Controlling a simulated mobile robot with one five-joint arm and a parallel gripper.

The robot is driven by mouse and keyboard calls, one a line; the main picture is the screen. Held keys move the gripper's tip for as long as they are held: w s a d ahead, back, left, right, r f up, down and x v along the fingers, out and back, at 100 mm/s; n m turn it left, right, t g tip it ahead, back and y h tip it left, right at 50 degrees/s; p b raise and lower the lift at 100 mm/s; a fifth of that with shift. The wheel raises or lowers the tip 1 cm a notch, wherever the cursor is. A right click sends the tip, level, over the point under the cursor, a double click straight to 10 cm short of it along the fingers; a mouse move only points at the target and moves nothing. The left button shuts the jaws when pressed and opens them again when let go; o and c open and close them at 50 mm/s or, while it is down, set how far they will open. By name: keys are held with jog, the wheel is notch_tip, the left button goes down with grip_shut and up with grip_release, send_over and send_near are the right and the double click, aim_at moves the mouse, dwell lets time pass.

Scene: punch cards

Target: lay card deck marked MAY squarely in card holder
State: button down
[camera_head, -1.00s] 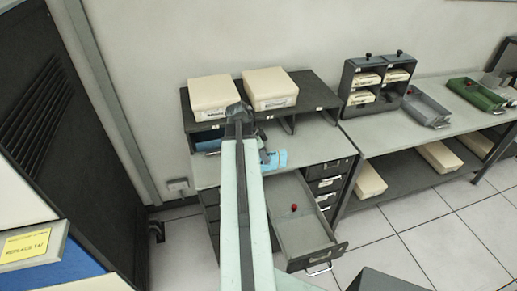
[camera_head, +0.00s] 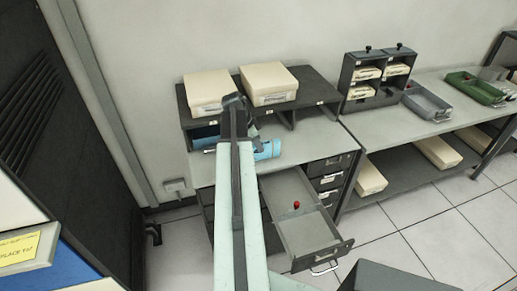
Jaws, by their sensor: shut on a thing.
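My gripper (camera_head: 252,130) is over the desk, mostly behind my own dark wrist and pale arm. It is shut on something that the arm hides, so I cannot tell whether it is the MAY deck. A light blue thing (camera_head: 268,150) shows on the right, beside the gripper. My arm covers its middle, and I cannot tell whether it lies on the desk or touches the gripper. A grey tray with a red knob (camera_head: 427,105) and a green tray (camera_head: 474,89) lie on the right table. I cannot tell which thing is the card holder. No MAY marking is readable.
Two cream boxes (camera_head: 270,86) stand on a dark shelf (camera_head: 318,92) above the desk (camera_head: 312,141). A drawer (camera_head: 303,232) stands open in front, with a red knob inside. A dark rack (camera_head: 378,73) holds several cream decks. More cream boxes (camera_head: 438,151) lie below.

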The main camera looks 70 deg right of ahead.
jog(key=c, duration=1.3)
grip_release()
jog(key=shift+o, duration=0.2)
jog(key=p+v, duration=1.1)
jog(key=v, duration=0.1)
jog(key=shift+r, duration=0.2)
jog(key=shift+s, duration=0.15)
